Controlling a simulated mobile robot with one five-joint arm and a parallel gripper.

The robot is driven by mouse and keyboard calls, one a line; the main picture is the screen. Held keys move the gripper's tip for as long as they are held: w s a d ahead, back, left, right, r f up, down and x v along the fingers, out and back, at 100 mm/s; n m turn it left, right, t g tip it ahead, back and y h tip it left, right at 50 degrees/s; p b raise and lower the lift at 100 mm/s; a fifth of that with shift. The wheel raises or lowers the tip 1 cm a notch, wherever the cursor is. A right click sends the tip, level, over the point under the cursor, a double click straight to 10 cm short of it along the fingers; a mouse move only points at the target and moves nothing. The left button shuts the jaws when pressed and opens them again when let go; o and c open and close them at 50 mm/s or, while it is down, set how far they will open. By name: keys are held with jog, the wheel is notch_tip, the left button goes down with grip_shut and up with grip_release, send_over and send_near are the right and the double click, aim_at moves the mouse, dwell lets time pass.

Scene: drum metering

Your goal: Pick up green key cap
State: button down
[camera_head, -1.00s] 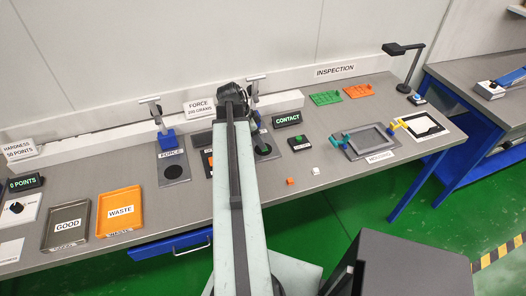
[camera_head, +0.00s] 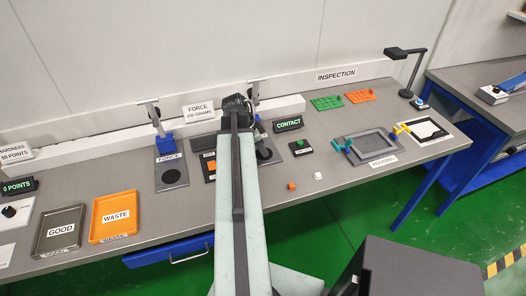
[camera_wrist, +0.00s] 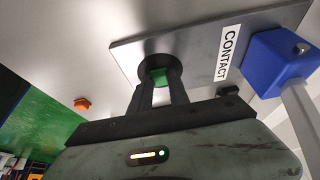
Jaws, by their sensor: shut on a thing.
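The green key cap (camera_wrist: 158,75) sits between the fingertips of my gripper (camera_wrist: 158,82) in the wrist view. The fingers are shut on it. It is over the dark round pad on the grey CONTACT plate (camera_wrist: 198,42), and I cannot tell whether it touches the pad. In the head view my arm reaches over the bench to the CONTACT station (camera_head: 266,154) and hides my gripper and the cap.
An orange cap (camera_head: 291,186) and a white cap (camera_head: 318,176) lie on the bench front. A blue post base (camera_wrist: 285,62) stands close to the plate. Trays marked GOOD (camera_head: 79,213) and WASTE (camera_head: 135,205) are at left. The housing (camera_head: 345,153) is at right.

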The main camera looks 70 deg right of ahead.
notch_tip(320, 180, up, 9)
jog(key=p, duration=0.9)
jog(key=shift+r, duration=0.15)
